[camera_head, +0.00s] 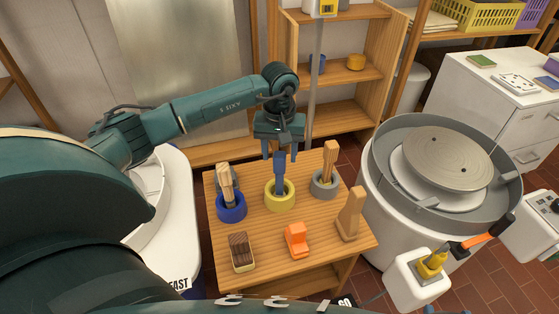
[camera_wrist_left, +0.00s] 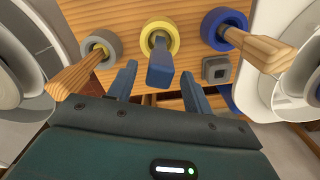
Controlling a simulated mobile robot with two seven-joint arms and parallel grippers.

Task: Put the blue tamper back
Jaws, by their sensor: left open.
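The blue tamper (camera_head: 280,172) stands roughly upright in the yellow ring (camera_head: 291,194) on the wooden table (camera_head: 257,225). My left gripper (camera_head: 280,157) is right above it, pointing down, with its fingers apart. In the left wrist view the blue tamper (camera_wrist_left: 160,66) shows between the two fingers of the left gripper (camera_wrist_left: 158,70), with a gap visible on each side. The yellow ring (camera_wrist_left: 160,27) shows behind it. Whether a finger touches the tamper is not clear. My right gripper is not in view.
Wooden-handled tools stand in the blue ring (camera_head: 231,213) to the left and the grey ring (camera_head: 325,190) to the right. A brush (camera_head: 242,252), an orange block (camera_head: 297,240) and a wooden piece (camera_head: 350,215) sit nearer. The wheel basin (camera_head: 377,182) is to the right.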

